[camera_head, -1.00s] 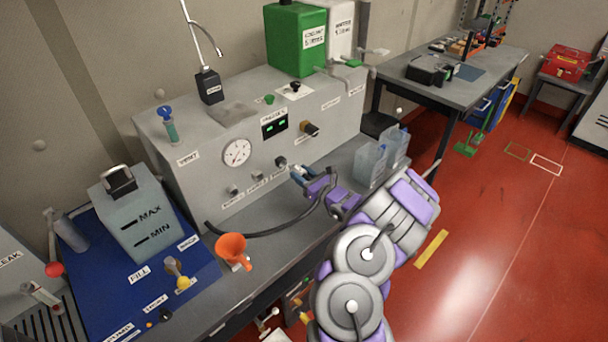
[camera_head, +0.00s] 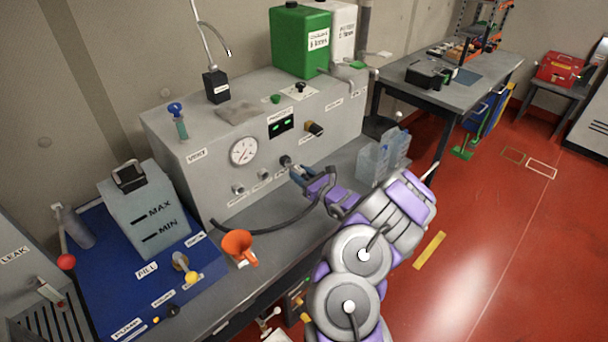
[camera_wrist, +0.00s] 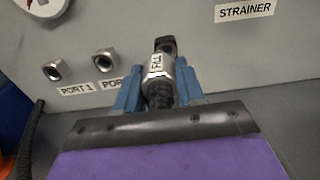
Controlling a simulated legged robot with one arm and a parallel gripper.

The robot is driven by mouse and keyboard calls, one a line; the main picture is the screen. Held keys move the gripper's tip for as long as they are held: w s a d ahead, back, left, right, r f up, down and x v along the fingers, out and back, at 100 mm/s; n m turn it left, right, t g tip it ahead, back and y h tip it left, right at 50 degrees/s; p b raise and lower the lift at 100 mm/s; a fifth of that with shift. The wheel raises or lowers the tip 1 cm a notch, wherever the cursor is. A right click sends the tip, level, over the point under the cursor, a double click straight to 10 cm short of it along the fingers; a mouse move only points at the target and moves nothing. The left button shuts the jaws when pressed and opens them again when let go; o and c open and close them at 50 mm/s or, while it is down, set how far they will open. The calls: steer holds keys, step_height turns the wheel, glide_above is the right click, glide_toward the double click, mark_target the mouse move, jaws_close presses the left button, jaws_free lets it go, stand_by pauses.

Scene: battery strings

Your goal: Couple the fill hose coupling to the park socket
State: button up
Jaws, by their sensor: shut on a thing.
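My gripper (camera_wrist: 157,92) is shut on the silver fill hose coupling (camera_wrist: 159,68), with one blue finger on each side of it. In the head view my gripper (camera_head: 299,173) is close to the front panel of the grey bench unit. A dark socket (camera_wrist: 166,44) on the panel is directly beyond the coupling and roughly in line with it; I take it as the park socket, but its label is hidden. I cannot tell whether coupling and socket touch. The dark hose (camera_head: 262,229) curves from my gripper to the left over the bench.
Two metal ports (camera_wrist: 105,60) (camera_wrist: 52,71) sit left of the coupling on the panel. A gauge (camera_head: 244,151) is above them. Clear containers (camera_head: 374,162) stand to the right of my gripper.

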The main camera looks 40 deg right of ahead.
steer(key=shift+a, duration=0.15)
steer(key=shift+d+f, duration=0.25)
steer(key=shift+d, duration=0.75)
stand_by(0.7)
steer(key=shift+a+r, duration=0.3)
steer(key=shift+a, duration=0.6)
steer(key=shift+a+b, duration=0.2)
steer(key=shift+b, duration=0.1)
steer(key=shift+w+d+b, duration=0.1)
steer(key=shift+w+b, duration=0.35)
steer(key=shift+w, duration=0.2)
steer(key=shift+s, duration=0.2)
steer(key=shift+s, duration=0.25)
